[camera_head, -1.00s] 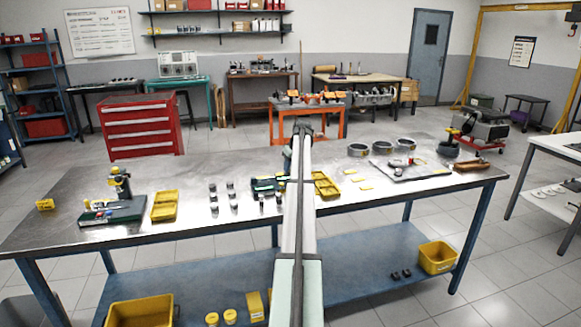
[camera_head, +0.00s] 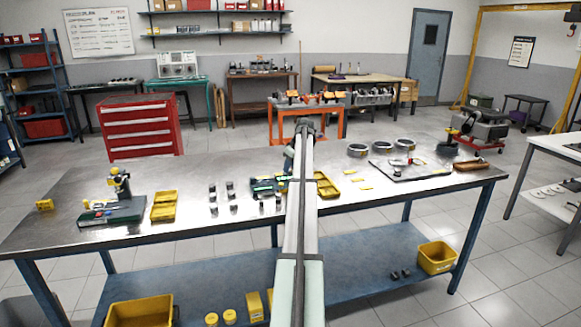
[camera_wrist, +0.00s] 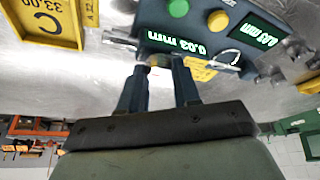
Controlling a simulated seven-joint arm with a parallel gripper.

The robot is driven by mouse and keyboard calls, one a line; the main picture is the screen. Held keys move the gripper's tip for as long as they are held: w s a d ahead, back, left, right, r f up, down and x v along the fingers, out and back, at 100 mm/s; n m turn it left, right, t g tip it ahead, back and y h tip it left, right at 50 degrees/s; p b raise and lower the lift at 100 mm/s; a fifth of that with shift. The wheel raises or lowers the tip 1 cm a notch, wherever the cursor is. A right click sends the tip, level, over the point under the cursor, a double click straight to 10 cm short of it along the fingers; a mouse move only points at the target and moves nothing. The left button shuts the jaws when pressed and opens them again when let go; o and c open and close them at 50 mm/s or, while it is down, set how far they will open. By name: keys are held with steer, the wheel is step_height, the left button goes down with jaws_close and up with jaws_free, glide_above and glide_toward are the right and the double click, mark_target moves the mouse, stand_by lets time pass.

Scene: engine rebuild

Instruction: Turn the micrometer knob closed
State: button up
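The micrometer unit (camera_head: 268,187) is a dark blue block on the bench, just left of my arm in the head view, partly hidden by it. In the wrist view, upside down, the micrometer unit (camera_wrist: 205,28) shows green digits reading about 0.03 mm, a green button (camera_wrist: 178,8) and an orange button (camera_wrist: 218,20). A metal rod (camera_wrist: 120,40) sticks out from its left side. My gripper (camera_wrist: 160,72) has its two dark fingers apart, at the unit's near edge. A bit of metal shows near the fingertips. I cannot tell if it is the knob or whether the fingers touch it.
Small dark cylinders (camera_head: 230,190) stand left of the unit. Several metal rings (camera_head: 381,147) and a grey plate (camera_head: 400,174) lie to the right.

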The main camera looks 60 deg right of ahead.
steer(key=o, duration=0.4)
steer(key=shift+r, duration=0.1)
steer(key=v, duration=1.3)
steer(key=shift+s+a+r, duration=0.1)
steer(key=shift+s+r, duration=0.15)
steer(key=shift+w, duration=0.1)
